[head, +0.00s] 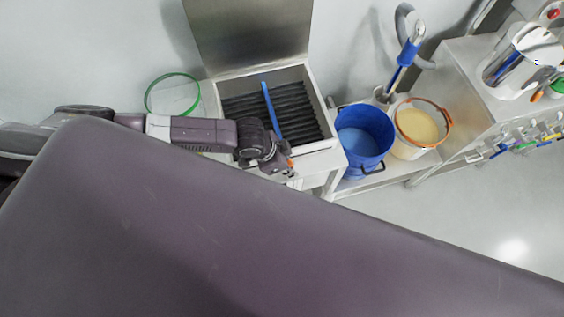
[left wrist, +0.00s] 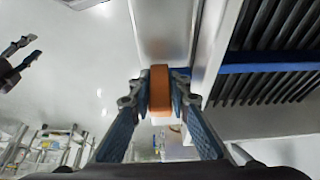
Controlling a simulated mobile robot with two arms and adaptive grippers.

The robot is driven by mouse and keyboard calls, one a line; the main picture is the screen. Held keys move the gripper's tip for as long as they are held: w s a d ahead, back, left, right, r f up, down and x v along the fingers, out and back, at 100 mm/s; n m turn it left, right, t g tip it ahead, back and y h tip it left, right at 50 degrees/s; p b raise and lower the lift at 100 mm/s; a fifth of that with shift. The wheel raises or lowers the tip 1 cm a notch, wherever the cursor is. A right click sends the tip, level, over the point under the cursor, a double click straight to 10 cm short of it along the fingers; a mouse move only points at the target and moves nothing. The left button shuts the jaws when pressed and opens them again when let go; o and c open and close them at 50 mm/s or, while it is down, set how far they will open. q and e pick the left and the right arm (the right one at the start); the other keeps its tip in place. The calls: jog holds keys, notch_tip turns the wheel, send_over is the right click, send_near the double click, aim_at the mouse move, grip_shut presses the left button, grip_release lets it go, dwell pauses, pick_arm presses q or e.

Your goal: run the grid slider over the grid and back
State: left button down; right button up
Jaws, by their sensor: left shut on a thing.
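The grid (head: 240,104) is a row of dark bars in a pale metal box, and it also shows at the right of the left wrist view (left wrist: 275,40). The grid slider (head: 271,108) is a blue bar lying across the bars, and its blue bar shows in the left wrist view (left wrist: 270,68). My left gripper (head: 284,163) is at the box's near edge, shut on an orange handle (left wrist: 159,90) at the slider's near end. The handle's join to the bar is partly hidden by the fingers. My right gripper (left wrist: 28,55) shows at the left wrist view's left edge, fingers apart and empty.
A metal lid (head: 250,30) stands raised behind the box. A green ring (head: 173,77) is left of it. A blue bucket (head: 363,138) and a cream bucket (head: 412,135) stand close to its right. My own arm covers much of the foreground.

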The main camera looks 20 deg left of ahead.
pick_arm(q)
jog(key=shift+w+d, duration=0.5)
jog(key=shift+d, duration=0.1)
jog(key=shift+w+d+b, duration=0.2)
jog(key=shift+w+d, duration=0.5)
jog(key=shift+d, duration=0.3)
jog(key=shift+w+d+b, duration=0.2)
jog(key=shift+w+d, duration=0.45)
jog(key=shift+d, duration=0.3)
jog(key=shift+w+d+b, duration=0.3)
jog(key=shift+w+d, duration=0.45)
jog(key=shift+d, duration=0.25)
jog(key=shift+w+d+b, duration=0.3)
jog(key=shift+w+d, duration=0.4)
jog(key=shift+d, duration=0.25)
jog(key=shift+w+d+b, duration=0.3)
jog(key=shift+w+d, duration=0.45)
jog(key=shift+d, duration=0.25)
jog(key=c, duration=1.7)
grip_release()
jog(key=shift+c, duration=0.2)
jog(key=shift+a, duration=0.1)
